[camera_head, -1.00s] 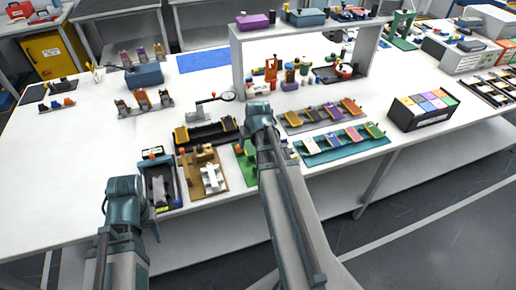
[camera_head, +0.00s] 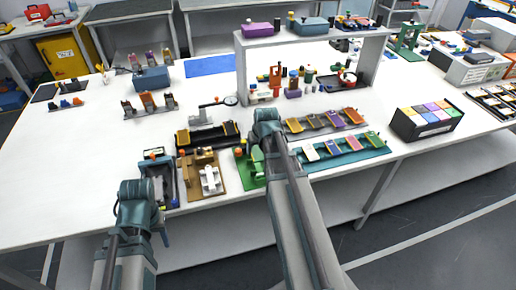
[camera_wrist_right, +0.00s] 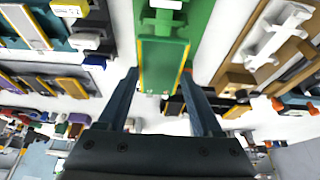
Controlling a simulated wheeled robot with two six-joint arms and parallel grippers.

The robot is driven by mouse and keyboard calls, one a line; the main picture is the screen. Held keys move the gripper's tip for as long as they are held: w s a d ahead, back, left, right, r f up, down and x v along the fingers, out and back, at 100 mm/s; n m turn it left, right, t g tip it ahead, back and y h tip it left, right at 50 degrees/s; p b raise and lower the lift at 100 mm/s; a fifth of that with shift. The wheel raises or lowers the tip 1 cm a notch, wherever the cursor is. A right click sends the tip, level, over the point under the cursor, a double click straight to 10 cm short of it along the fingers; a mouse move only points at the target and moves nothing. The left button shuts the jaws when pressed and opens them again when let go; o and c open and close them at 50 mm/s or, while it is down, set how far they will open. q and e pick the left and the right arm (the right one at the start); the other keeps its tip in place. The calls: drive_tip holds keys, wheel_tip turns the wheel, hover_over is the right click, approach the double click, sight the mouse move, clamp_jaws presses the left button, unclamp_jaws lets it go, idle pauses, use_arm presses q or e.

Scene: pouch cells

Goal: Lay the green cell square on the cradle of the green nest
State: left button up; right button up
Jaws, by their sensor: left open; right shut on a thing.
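I cannot tell whether the cell touches the cradle. In the head view the green nest (camera_head: 241,165) is partly hidden by my right arm, and the right fingers are hidden or too small to make out. My left gripper (camera_head: 164,237) is at the front table edge, mostly hidden behind its own arm; it is open.
A brown nest (camera_head: 222,180) with white parts stands left of the green nest. A teal rack (camera_head: 375,151) of coloured cells is to the right. A white shelf (camera_head: 243,75) stands behind. The table's left side is largely clear.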

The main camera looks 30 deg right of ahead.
sight(258, 166)
drive_tip(key=shift+f+b, duration=3)
drive_tip(key=shift+f, duration=0.2)
drive_tip(key=o, duration=1.3)
wheel_tip(258, 166, up, 7)
drive_tip(key=p, duration=0.7)
drive_tip(key=shift+r, duration=0.1)
